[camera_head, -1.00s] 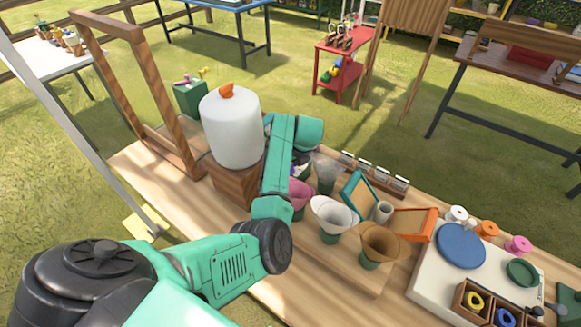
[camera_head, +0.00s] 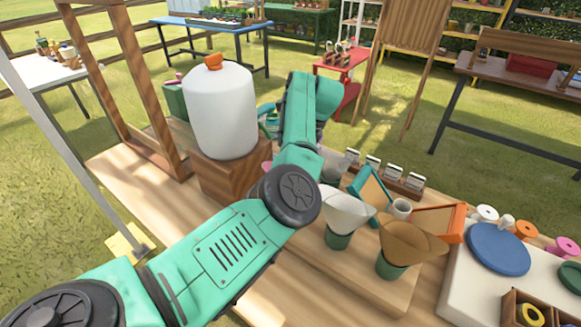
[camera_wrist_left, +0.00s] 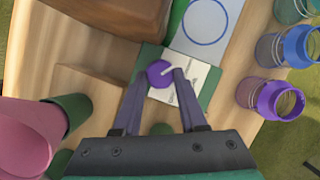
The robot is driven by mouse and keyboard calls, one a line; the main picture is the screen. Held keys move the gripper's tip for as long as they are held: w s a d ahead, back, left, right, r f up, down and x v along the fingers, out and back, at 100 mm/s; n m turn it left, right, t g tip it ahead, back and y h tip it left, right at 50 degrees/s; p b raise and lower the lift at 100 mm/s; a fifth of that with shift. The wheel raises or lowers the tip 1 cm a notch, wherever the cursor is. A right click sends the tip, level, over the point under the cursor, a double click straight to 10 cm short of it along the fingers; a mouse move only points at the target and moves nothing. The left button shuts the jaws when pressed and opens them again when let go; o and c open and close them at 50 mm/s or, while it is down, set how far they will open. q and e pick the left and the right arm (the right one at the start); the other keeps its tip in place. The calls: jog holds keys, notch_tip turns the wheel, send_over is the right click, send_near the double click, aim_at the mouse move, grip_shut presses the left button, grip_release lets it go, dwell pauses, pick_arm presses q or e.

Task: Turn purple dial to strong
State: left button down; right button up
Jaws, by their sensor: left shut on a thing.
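In the left wrist view the purple dial (camera_wrist_left: 157,75) is a round knob with a white pointer line. The line points toward the right and slightly up in that picture. The dial sits at the edge of a pale marked plate (camera_wrist_left: 185,80) on a green base; the plate's marks are too small to read. My left gripper (camera_wrist_left: 160,76) has one finger on each side of the dial and is shut on it. In the head view my left arm covers the dial and the gripper. My right gripper is in neither view.
A white tank (camera_head: 220,112) with an orange knob stands on a wooden block (camera_head: 230,175) left of my arm. Paper cones (camera_head: 347,212) and small frames stand to the right. Several jars with blue and purple rims (camera_wrist_left: 283,100) stand right of the plate in the wrist view.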

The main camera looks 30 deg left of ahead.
pick_arm(q)
jog(key=shift+f+n+b, duration=0.15)
jog(key=shift+n+b, duration=0.2)
jog(key=shift+n, duration=0.15)
jog(key=shift+c, duration=2.3)
grip_release()
jog(key=shift+a, duration=0.1)
